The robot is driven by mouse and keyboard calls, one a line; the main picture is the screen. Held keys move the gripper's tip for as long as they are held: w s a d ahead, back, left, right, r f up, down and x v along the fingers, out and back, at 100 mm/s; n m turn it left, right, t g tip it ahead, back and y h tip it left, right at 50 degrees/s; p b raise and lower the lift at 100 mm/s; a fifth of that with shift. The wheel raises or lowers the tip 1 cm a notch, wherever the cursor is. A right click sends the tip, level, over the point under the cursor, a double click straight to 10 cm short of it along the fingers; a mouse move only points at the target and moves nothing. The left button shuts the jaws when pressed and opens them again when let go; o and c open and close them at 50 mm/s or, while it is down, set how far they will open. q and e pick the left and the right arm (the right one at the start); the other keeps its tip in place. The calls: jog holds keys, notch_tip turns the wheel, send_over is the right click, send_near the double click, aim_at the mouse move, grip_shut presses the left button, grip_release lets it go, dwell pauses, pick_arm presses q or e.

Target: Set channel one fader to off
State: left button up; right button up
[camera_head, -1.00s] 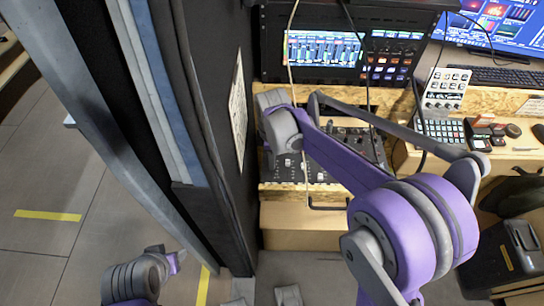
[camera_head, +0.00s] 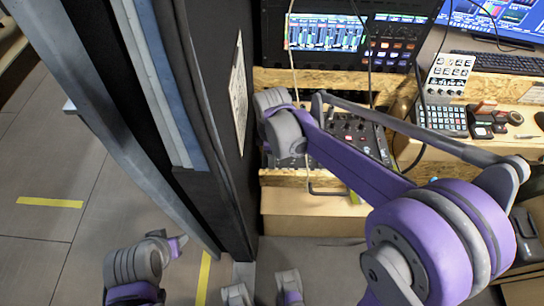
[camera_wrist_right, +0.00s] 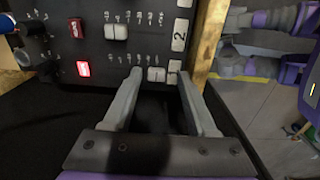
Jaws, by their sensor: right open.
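The mixer (camera_head: 350,138), a dark panel with knobs and faders, sits in a wooden desk recess in the head view, partly covered by my right arm. In the right wrist view, the channel one fader (camera_wrist_right: 157,74) is a small white cap beside the label 1 (camera_wrist_right: 173,66). My right gripper (camera_wrist_right: 159,74) is open, its two fingertips on either side of this cap with gaps visible. Whether they touch the panel I cannot tell. The channel two fader (camera_wrist_right: 115,32), also white, stands farther up by the label 2 (camera_wrist_right: 180,35).
A red lit button (camera_wrist_right: 83,69) is left of the fingers. A wooden edge (camera_wrist_right: 205,45) borders the panel. In the head view, a dark partition (camera_head: 215,130) stands close left of the mixer. A thin cable (camera_head: 291,50) hangs in front. A keypad (camera_head: 440,118) sits to the right.

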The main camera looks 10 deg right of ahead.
notch_tip(320, 180, up, 11)
jog(key=p, duration=0.1)
dwell(0.5)
dwell(0.4)
jog(key=s+d+m+t+p, duration=0.2)
jog(key=s+d+m+p, duration=0.1)
jog(key=s+m, duration=0.4)
jog(key=s+d+f+m+t+p, duration=0.1)
jog(key=s+d+m+t+p, duration=0.2)
jog(key=s+m, duration=0.4)
jog(key=shift+s+d+m, duration=0.25)
jog(key=shift+s+m, duration=0.15)
jog(key=shift+s, duration=0.65)
